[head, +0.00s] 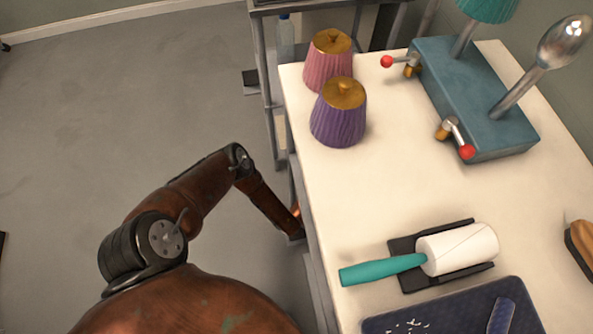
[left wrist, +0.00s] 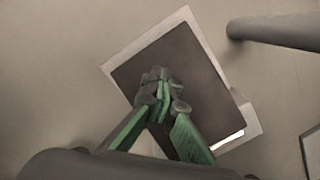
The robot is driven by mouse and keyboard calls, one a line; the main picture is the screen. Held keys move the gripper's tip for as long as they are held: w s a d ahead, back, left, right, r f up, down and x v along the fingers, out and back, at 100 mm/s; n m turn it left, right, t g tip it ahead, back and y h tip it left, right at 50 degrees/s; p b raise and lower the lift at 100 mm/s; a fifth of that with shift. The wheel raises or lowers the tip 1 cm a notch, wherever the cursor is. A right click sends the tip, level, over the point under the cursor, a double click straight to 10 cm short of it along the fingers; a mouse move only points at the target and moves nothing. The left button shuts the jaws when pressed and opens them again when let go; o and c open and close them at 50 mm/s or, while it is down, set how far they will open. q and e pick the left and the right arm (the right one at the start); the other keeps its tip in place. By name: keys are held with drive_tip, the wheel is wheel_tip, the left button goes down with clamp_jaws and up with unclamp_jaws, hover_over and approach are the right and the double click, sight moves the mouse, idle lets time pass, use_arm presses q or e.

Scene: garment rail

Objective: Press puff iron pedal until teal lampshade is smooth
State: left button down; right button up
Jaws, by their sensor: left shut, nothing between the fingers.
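The teal lampshade (head: 489,8) sits on a post of the blue puff iron base (head: 470,95), cut off by the top edge of the head view; its smoothness cannot be judged. The other post carries a bare shiny metal head (head: 565,42). In the left wrist view, a dark plate with a pale border, apparently the pedal (left wrist: 195,60), lies on the floor. My left gripper (left wrist: 163,88) is shut and empty over this plate; whether it touches cannot be told. In the head view its fingers are hidden beside the table. My right gripper is not in view.
The white table (head: 390,180) carries purple (head: 338,118) and pink (head: 325,68) lampshades, red-knobbed levers (head: 467,152) and a lint roller (head: 460,248) on a dark holder. A grey post (left wrist: 275,32) stands close to the plate. Open floor (head: 90,110) lies left.

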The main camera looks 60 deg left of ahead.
sight(300, 232)
use_arm(q)
drive_tip(key=shift+s+d, duration=0.1)
drive_tip(key=shift+s, duration=0.2)
drive_tip(key=d, duration=0.1)
drive_tip(key=w+d+r, duration=0.1)
drive_tip(key=shift+d+p, duration=0.35)
drive_tip(key=shift+p, duration=0.05)
drive_tip(key=shift+d, duration=0.2)
drive_tip(key=shift+w+r, duration=0.1)
wheel_tip(300, 232, up, 12)
drive_tip(key=shift+d, duration=0.3)
drive_tip(key=shift+w, duration=0.1)
